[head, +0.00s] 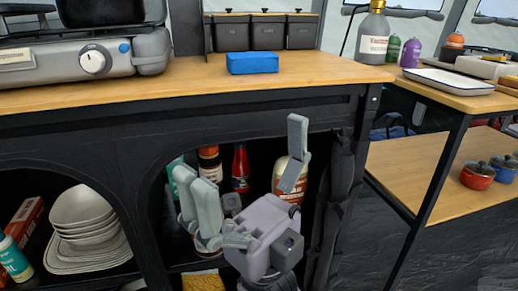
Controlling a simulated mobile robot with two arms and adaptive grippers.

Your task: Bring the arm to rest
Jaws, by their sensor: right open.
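My right gripper (243,180) is in the lower middle of the head view. Its fingers are spread wide and point up, with nothing between them. It is in front of the open cabinet compartment (150,215) under the wooden counter (330,72). Its fingers and palm partly hide the bottles inside. My left gripper is not in view.
In the compartment stand a red bottle (241,166) and a cream bottle (281,178). A blue block (252,62) lies on the counter near a stove (75,62) and a large bottle (373,35). Stacked bowls (80,207) are lower left. Small pots (477,176) stand right.

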